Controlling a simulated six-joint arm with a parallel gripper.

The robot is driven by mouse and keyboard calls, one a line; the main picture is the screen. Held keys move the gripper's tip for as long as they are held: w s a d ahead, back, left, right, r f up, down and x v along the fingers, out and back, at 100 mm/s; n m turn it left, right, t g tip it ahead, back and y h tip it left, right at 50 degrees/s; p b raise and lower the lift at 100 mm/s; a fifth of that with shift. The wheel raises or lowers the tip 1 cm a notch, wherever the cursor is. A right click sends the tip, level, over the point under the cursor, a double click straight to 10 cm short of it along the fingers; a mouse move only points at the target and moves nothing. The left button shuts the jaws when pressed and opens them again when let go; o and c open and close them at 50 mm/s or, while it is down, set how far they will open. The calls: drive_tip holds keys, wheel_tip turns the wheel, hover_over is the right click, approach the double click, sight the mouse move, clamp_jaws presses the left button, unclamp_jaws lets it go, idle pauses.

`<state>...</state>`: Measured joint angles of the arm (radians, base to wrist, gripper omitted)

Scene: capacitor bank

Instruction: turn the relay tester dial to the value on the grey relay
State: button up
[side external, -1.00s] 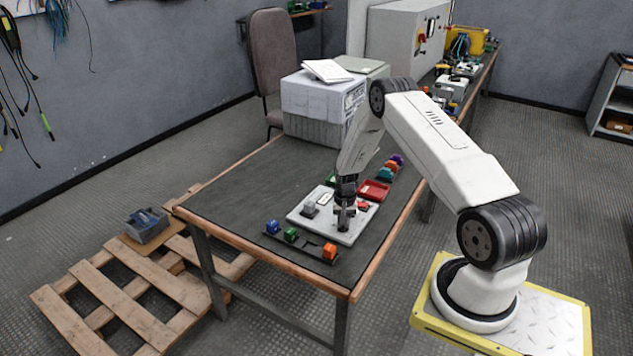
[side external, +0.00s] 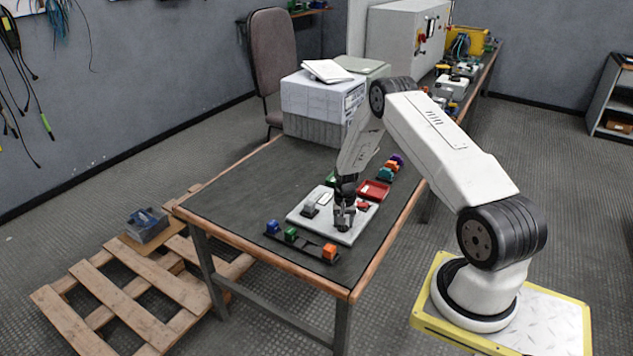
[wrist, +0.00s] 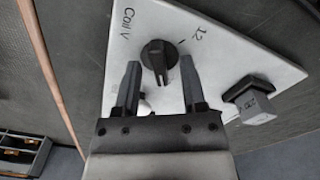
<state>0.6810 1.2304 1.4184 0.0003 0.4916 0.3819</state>
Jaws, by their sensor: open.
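The relay tester is a pale plate (side external: 330,230) on the dark bench top; its corner fills much of the wrist view (wrist: 222,50). Its black dial (wrist: 158,56) has a raised ridge and sits near a printed "12" with a tick and the label "Coil V". My gripper (wrist: 159,68) is open, with a finger on each side of the dial. I cannot tell whether they touch it.
Blue (side external: 273,227), green (side external: 291,234) and orange (side external: 329,251) relays stand on a dark strip along the bench's near side. A red tray (side external: 373,190) lies beyond the plate, with more coloured relays (side external: 390,168) past it. The bench's left part is clear.

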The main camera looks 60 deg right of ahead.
drive_tip(key=shift+r, duration=0.15)
drive_tip(key=shift+r, duration=3.8)
drive_tip(key=shift+w+a+r, duration=0.1)
drive_tip(key=shift+a, duration=0.05)
drive_tip(key=a+r+n+t, duration=0.1)
drive_tip(key=a+r+n, duration=0.2)
drive_tip(key=a+r, duration=0.4)
drive_tip(key=a+r+n, duration=0.3)
drive_tip(key=a+r, duration=0.2)
drive_tip(key=a, duration=0.4)
drive_tip(key=s+a+r+n, duration=0.3)
drive_tip(key=s+a, duration=0.2)
drive_tip(key=a, duration=0.2)
drive_tip(key=s+a+r+n+t, duration=0.1)
drive_tip(key=s+a+r+n, duration=0.2)
drive_tip(key=s+a, duration=0.2)
drive_tip(key=a, duration=0.3)
drive_tip(key=shift+s+t, duration=0.3)
